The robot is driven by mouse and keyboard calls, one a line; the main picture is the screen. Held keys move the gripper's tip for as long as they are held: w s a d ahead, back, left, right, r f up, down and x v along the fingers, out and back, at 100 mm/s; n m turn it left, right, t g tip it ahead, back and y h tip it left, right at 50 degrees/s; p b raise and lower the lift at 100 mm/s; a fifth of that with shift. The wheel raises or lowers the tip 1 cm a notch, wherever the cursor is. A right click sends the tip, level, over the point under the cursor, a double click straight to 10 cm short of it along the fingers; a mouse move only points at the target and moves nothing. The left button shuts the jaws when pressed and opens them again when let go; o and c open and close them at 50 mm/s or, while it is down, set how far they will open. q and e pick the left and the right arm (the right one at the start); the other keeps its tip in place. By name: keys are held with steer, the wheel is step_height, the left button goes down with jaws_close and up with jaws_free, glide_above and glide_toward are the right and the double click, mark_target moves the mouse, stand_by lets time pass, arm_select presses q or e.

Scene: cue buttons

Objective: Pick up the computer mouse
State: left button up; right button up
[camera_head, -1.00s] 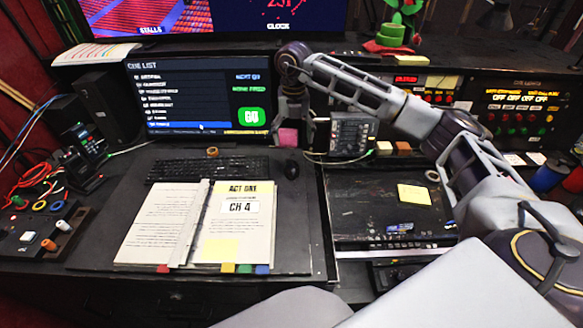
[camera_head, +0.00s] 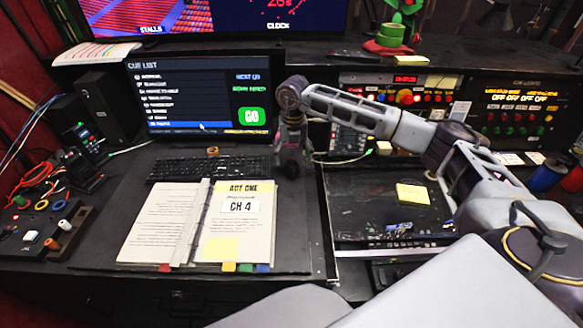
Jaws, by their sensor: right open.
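The computer mouse (camera_head: 291,170) is small and black and sits on the dark desk just right of the keyboard. My right gripper (camera_head: 292,163) points down at the mouse, with its fingers overlapping the mouse in the view. It is open. Whether the fingers touch the mouse is too small and dark to tell. My left gripper is not in the head view.
The black keyboard (camera_head: 208,168) lies close left of the mouse. An open binder (camera_head: 197,223) lies in front. A monitor (camera_head: 203,97) stands behind. A telephone-like keypad (camera_head: 347,140) and a dark panel with a yellow note (camera_head: 413,194) are to the right.

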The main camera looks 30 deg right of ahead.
mark_target(292, 167)
steer(key=shift+a+f+p, duration=0.2)
steer(key=shift+f+p, duration=0.45)
steer(key=shift+f, duration=2.1)
steer(key=c, duration=0.8)
